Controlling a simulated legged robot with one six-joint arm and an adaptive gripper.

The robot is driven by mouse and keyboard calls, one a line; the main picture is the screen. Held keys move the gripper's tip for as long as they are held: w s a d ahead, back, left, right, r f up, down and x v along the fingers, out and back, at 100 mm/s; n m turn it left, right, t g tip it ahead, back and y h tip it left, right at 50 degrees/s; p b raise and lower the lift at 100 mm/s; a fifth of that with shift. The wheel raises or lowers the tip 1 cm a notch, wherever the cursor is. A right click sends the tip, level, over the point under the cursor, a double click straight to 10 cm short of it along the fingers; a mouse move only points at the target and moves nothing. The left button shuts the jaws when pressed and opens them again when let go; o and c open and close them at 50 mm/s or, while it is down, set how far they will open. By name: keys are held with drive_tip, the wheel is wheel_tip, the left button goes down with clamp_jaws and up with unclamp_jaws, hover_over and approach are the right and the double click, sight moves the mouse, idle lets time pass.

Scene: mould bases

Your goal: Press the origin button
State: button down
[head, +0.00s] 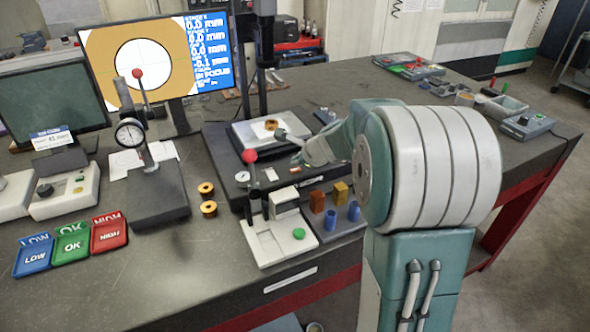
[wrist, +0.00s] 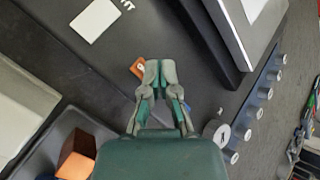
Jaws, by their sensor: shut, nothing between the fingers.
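My gripper (wrist: 161,72) is shut and empty, with its fingertips together over the dark base of the measuring stage. A small orange-red button with a white mark (wrist: 137,67), which looks like the origin button, sits just left of the fingertips in the wrist view. The fingers partly cover it, and I cannot tell whether they touch it. In the head view my gripper (head: 305,160) is low over the right part of the black stage base (head: 225,160). The button is too small to make out clearly there.
A screen (head: 155,60) stands behind the stage. Orange and blue parts (head: 317,201) stand on a grey tray to the right. LOW, OK and HIGH trays (head: 72,243) lie left.

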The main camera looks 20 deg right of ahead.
sight(296, 171)
drive_tip(key=shift+r, duration=0.2)
drive_tip(key=shift+r, duration=2.45)
drive_tip(key=shift+s+a+r, duration=0.15)
drive_tip(key=shift+a, duration=0.1)
drive_tip(key=s+a+r+n, duration=0.1)
drive_tip(key=s+a+n, duration=0.1)
drive_tip(key=s+a+r+n, duration=0.1)
drive_tip(key=s+a+n, duration=0.1)
drive_tip(key=s+a+r+n+g, duration=0.1)
drive_tip(key=s+a+n, duration=0.2)
drive_tip(key=shift+s+a, duration=0.1)
drive_tip(key=s+a+f+n+g+h, duration=0.1)
drive_tip(key=s+a+n, duration=0.2)
drive_tip(key=s+n, duration=0.5)
drive_tip(key=s+a+n+g+h, duration=0.1)
drive_tip(key=s+a+n, duration=0.2)
drive_tip(key=s+n, duration=0.6)
drive_tip(key=shift+s+a+f+n, duration=0.3)
drive_tip(key=shift+s+a+f, duration=0.1)
drive_tip(key=shift+s, duration=2.85)
